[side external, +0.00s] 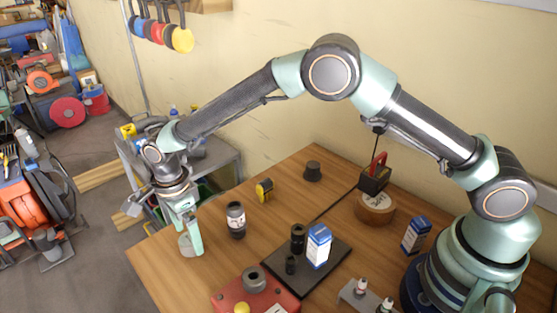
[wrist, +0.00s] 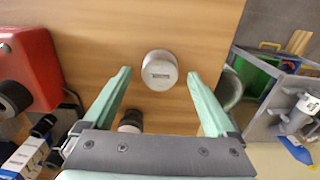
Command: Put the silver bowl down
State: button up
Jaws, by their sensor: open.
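A small round silver piece (wrist: 159,70) stands on the wooden table. I take it to be the silver bowl. Its face has a small dark rectangular mark, and no hollow shows. In the wrist view it lies between the fingertips of my gripper (wrist: 160,76), with a gap on each side. My gripper is open. In the side view my gripper (side external: 191,236) points down close to the table's front left edge. The silver piece (side external: 184,245) shows there partly behind a finger.
A dark jar (side external: 236,220) stands right of my gripper. A green bin (wrist: 258,75) lies past the table edge.

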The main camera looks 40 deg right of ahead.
aim_at(189, 239)
jog(key=d+r+n+t, duration=0.15)
jog(key=d+r, duration=0.25)
jog(key=r, duration=0.5)
jog(key=d+r+n+g, duration=0.1)
jog(key=d+r+n, duration=0.15)
jog(key=r, duration=0.65)
jog(key=s+d+r+n+t, duration=0.25)
jog(key=s+d+n, duration=0.2)
jog(key=d, duration=0.35)
jog(key=s+d+r+n+t, duration=0.1)
jog(key=s+d+r+n, duration=0.35)
jog(key=d, duration=0.25)
jog(key=s+d+f+n+t, duration=0.1)
jog(key=s+d+f+n, duration=0.1)
jog(key=s+d+n, duration=0.3)
jog(key=shift+s+d+f+t, duration=0.15)
jog(key=shift+s+d+t, duration=0.25)
jog(key=shift+s, duration=0.85)
jog(key=shift+d, duration=0.1)
